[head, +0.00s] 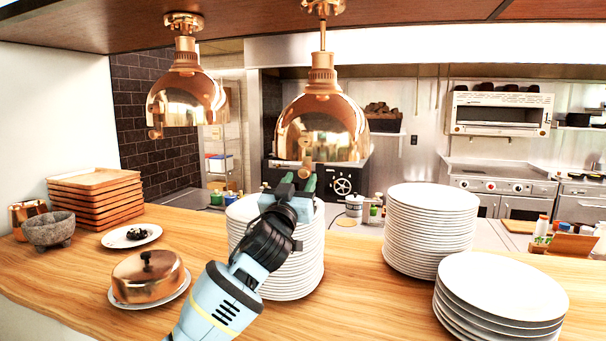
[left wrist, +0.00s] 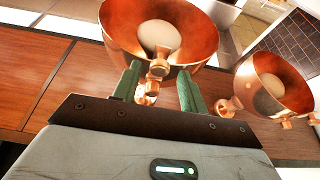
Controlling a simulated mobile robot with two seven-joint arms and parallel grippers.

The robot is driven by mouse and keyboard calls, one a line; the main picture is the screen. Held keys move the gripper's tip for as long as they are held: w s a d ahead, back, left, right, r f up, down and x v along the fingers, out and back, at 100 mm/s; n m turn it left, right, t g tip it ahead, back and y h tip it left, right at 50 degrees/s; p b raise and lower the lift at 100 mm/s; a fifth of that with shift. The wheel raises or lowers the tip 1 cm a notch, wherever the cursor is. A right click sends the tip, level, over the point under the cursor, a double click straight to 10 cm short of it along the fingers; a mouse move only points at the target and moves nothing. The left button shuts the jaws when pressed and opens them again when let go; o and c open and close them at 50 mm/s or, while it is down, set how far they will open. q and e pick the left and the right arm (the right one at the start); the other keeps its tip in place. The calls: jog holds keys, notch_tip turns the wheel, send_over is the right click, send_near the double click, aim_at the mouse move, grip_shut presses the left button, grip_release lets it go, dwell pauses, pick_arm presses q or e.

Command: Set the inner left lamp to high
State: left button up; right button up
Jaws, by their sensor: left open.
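Two copper heat lamps hang from the wooden canopy. The one on the right (head: 322,125), nearer the middle and seemingly the inner left lamp, hangs above my left gripper (head: 298,184). Its small copper knob (head: 306,168) sits low at the shade's rim. My gripper is open, its green fingers pointing up just below this knob. In the left wrist view, the lamp's shade (left wrist: 118,30) faces me with a pale bulb (left wrist: 160,38) inside. Its knob (left wrist: 157,70) appears between my open fingers (left wrist: 161,85); contact cannot be told. My right gripper is not in view.
The other copper lamp (head: 187,100) hangs to the left; it also shows in the left wrist view (left wrist: 262,75). A plate stack (head: 310,265) stands behind my left arm, with more plates (head: 430,230) to the right.

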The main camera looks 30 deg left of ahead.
aim_at(303, 175)
pick_arm(q)
jog(key=shift+x, duration=1.85)
jog(key=shift+c, duration=0.3)
grip_shut()
